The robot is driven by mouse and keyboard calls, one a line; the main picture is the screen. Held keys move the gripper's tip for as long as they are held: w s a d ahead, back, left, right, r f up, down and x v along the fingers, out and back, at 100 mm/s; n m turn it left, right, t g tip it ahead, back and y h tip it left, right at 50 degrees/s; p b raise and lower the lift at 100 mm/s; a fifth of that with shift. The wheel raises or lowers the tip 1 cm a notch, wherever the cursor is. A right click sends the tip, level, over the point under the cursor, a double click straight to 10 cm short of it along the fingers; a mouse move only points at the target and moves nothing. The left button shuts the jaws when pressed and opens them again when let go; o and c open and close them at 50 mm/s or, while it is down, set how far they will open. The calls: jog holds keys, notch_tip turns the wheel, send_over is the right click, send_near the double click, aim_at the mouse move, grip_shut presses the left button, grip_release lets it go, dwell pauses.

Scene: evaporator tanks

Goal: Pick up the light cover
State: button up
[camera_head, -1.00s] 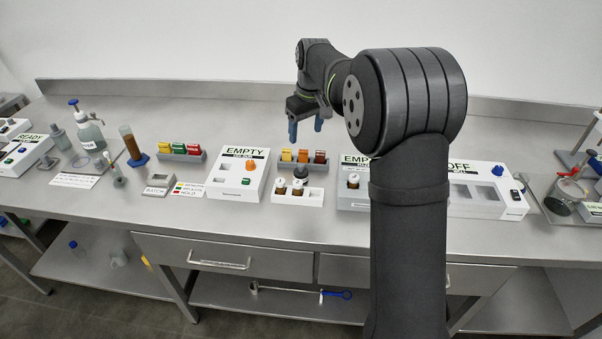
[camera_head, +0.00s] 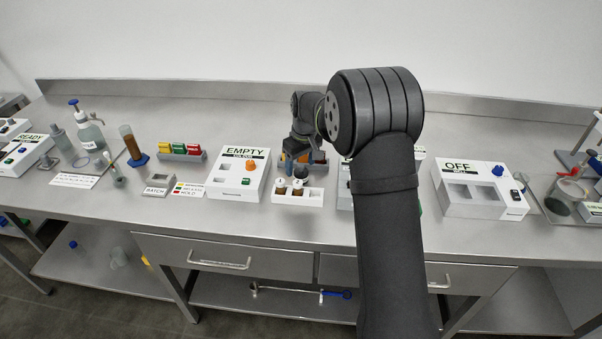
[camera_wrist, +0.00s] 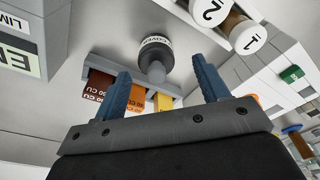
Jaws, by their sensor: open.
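The light cover (camera_wrist: 155,52), a dark grey round cap with a lighter knob and a label reading COVER, shows in the wrist view just beyond my fingertips. In the head view the cover (camera_head: 300,174) is a dark shape behind two white-capped vials, partly hidden. My gripper (camera_wrist: 161,70) is open, with its two blue fingers on either side of the cover's knob in the picture and nothing held. I cannot tell if they touch it. In the head view my gripper (camera_head: 294,160) is low over the rack of coloured blocks, largely hidden by the arm.
The vials, marked 2 (camera_wrist: 208,12) and 1 (camera_wrist: 243,34), stand close to the cover in a white holder (camera_head: 312,197). A grey rack (camera_wrist: 176,88) of yellow, orange and brown blocks lies right by my fingers. The EMPTY box (camera_head: 238,184) stands to the left.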

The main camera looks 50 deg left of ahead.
aim_at(301, 165)
jog(key=f, duration=0.4)
jog(key=shift+w+a, duration=0.25)
jog(key=c, duration=1.1)
jog(key=shift+o, duration=0.2)
jog(key=shift+r, duration=0.15)
jog(key=shift+r, duration=0.25)
notch_tip(301, 165, up, 4)
jog(key=shift+w+d+f, duration=0.15)
jog(key=w+d+r, duration=0.2)
jog(key=d, duration=0.2)
jog(key=w+d+r, duration=0.2)
jog(key=d+r, duration=0.1)
jog(key=d, duration=0.2)
jog(key=w+d+r, duration=0.2)
jog(key=d, duration=0.3)
jog(key=shift+w+d+r, duration=0.15)
jog(key=shift+w+r, duration=0.1)
jog(key=shift+r, duration=0.15)
jog(key=shift+d, duration=0.4)
